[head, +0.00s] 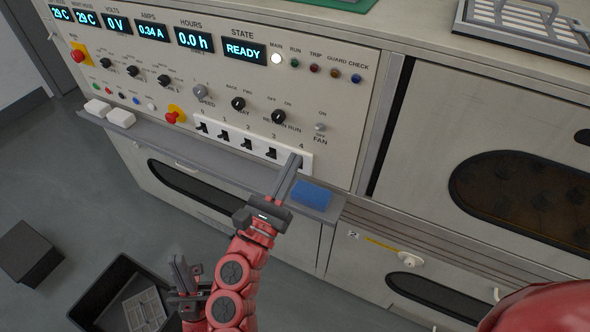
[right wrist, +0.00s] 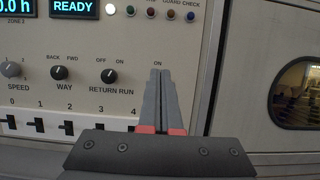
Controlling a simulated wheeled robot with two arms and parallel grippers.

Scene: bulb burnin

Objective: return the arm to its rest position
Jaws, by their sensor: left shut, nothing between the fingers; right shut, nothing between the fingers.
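My right gripper (head: 290,172) is shut and empty. In the head view its fingertips overlap the right end of the switch strip (head: 240,142), around the switch marked 4. In the right wrist view the closed fingers (right wrist: 158,75) point at the panel and cover the spot below the FAN "ON" label; whether they touch it I cannot tell. My left gripper (head: 180,275) is lower left, shut and empty, beside my red right arm (head: 232,285). The control panel (head: 325,80) shows READY on its state display (head: 244,51), and the white MAIN lamp is lit.
A grey ledge (head: 215,155) runs below the switches, with a blue block (head: 312,195) near the gripper and white blocks (head: 120,117) at its left. A black bin (head: 95,293) and dark box (head: 28,252) stand on the floor. A windowed door (head: 470,110) is at right.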

